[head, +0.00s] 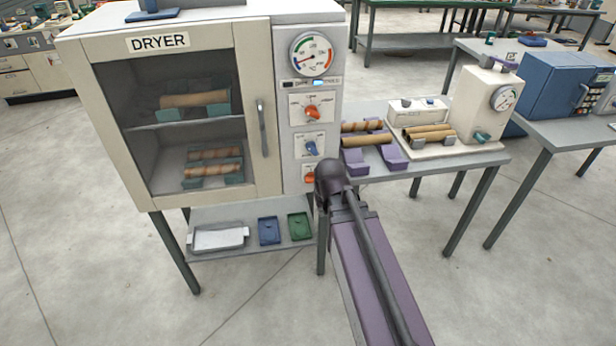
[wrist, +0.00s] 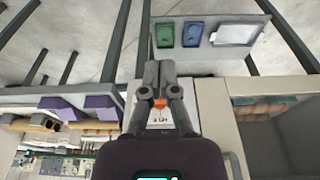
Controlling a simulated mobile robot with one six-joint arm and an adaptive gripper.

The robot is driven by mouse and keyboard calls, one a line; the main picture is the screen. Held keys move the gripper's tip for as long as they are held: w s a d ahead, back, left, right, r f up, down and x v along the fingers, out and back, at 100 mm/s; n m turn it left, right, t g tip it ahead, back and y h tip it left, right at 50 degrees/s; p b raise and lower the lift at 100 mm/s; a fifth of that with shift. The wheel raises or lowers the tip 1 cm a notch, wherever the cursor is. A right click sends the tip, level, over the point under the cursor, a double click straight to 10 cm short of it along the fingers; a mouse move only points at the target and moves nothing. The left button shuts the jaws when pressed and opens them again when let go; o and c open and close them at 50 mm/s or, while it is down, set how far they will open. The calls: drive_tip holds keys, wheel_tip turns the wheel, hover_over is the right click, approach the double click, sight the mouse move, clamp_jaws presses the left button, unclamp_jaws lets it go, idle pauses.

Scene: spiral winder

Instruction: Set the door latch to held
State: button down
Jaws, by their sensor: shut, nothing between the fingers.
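The dryer (head: 177,100) stands on a table with its glazed door closed. A vertical handle (head: 262,128) is on the door's right side. On the panel to its right are an upper orange knob (head: 312,112), a blue knob (head: 311,148) and a lower orange knob (head: 309,174), partly covered by my wrist in the head view. Their labels are too small to read surely. In the wrist view my gripper (wrist: 158,65) is shut and empty, in front of the panel. An orange knob (wrist: 158,103) shows between the finger linkages; contact cannot be told.
A lower shelf (head: 205,215) holds a white tray (head: 218,238), a blue tray (head: 269,231) and a green tray (head: 299,226). Right of the dryer, a table carries purple cradles (head: 355,162) with tubes and a white machine (head: 484,103). The floor in front is clear.

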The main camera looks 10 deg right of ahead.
drive_tip(key=w+r+t, duration=0.4)
drive_tip(key=w+t, duration=0.2)
drive_tip(key=w, duration=1)
drive_tip(key=shift+w+r+t+b, duration=0.15)
drive_tip(key=shift+w+t+b, duration=0.05)
drive_tip(key=shift+t+b, duration=0.15)
drive_tip(key=b, duration=0.7)
hover_over(308, 176)
drive_tip(key=s, duration=0.2)
wheel_tip(308, 176, down, 7)
drive_tip(key=shift+s+a+f, duration=0.15)
drive_tip(key=shift+f+b, duration=1.95)
drive_tip(key=shift+b, duration=0.1)
drive_tip(key=shift+d, duration=0.25)
drive_tip(key=shift+a, duration=0.15)
